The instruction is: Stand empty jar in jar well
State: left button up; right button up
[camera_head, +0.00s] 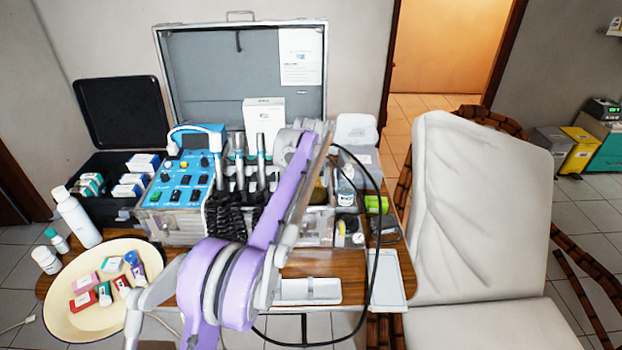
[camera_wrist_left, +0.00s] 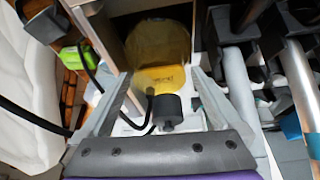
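An amber, see-through jar (camera_wrist_left: 158,45) shows in the left wrist view, inside a light-walled bay ahead of my left gripper (camera_wrist_left: 160,82). An olive-brown part of what looks like the same jar (camera_head: 320,194) shows beside my arm in the head view. The left fingers are spread wide, with the jar beyond the tips; I cannot tell whether they touch it. A black cap with thin black tubing (camera_wrist_left: 168,110) shows between the fingers. In the head view my purple arm hides the left gripper and much of the unit. The jar's base and contents are unclear. My right gripper is not in view.
A blue control panel (camera_head: 178,182) and upright handpieces (camera_head: 250,160) stand left of the arm. Bins at right hold a small bottle (camera_head: 346,191) and a green item (camera_head: 376,204). A cream tray (camera_head: 70,322) is front left. A black hose loops over the wooden table.

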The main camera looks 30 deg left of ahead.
pick_arm(q)
jog(key=p+v, duration=0.1)
jog(key=v, duration=1)
jog(key=shift+f, duration=0.15)
jog(key=s+d+m+h+p, duration=0.1)
jog(key=s+d+m+p, duration=0.2)
jog(key=s+d, duration=1.1)
jog(key=s+d+f+p, duration=0.1)
jog(key=s+f, duration=0.2)
jog(key=s, duration=0.4)
jog(key=s+d+f+m+t+p, duration=0.1)
jog(key=s+d+f, duration=0.1)
jog(key=s+f, duration=0.2)
jog(key=s+d+f+m+h+p, duration=0.1)
jog(key=s+d+f, duration=0.1)
jog(key=s, duration=0.7)
jog(key=shift+s+f, duration=0.35)
jog(key=shift+f, duration=0.4)
